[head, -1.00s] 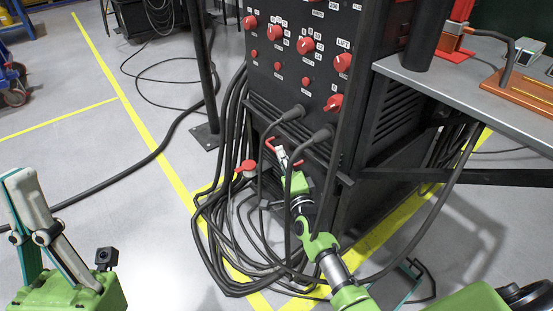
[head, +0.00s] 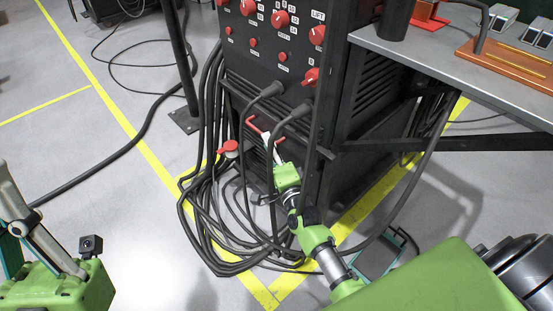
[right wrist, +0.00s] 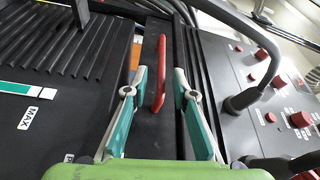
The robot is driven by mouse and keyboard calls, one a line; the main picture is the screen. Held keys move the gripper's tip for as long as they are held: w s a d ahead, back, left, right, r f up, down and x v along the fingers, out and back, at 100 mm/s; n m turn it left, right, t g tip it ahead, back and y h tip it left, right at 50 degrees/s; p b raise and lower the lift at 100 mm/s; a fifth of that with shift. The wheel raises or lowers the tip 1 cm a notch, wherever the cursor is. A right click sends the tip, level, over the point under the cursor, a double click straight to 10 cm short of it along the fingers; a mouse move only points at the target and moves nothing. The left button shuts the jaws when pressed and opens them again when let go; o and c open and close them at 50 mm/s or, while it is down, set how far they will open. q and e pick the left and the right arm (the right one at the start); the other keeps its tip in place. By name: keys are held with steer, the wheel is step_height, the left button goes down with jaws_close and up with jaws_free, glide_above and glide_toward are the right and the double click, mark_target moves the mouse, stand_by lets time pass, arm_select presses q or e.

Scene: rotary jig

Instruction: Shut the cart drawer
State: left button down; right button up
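The cart drawer is in the black cart; its dark front (right wrist: 154,137) shows in the right wrist view. Its red handle (right wrist: 160,72) lies between the two fingers of my right gripper (right wrist: 161,82). The fingers are apart, with a gap on both sides of the handle. In the head view the handle (head: 256,127) is below the cart's panel, just beyond my right gripper (head: 270,147). How far out the drawer stands is hard to tell. My left gripper (head: 22,205) is at the lower left, away from the cart and only partly in view.
The cart's panel (head: 270,50) carries several red knobs and plugged black cables. A bundle of cables (head: 205,190) hangs and coils on the floor beside my right gripper. A grey bench (head: 440,60) stands to the right. Floor at left is mostly clear.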

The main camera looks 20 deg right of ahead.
steer(key=s, duration=0.7)
steer(key=shift+a+f, duration=0.2)
steer(key=shift+a, duration=0.05)
steer(key=shift+w, duration=0.1)
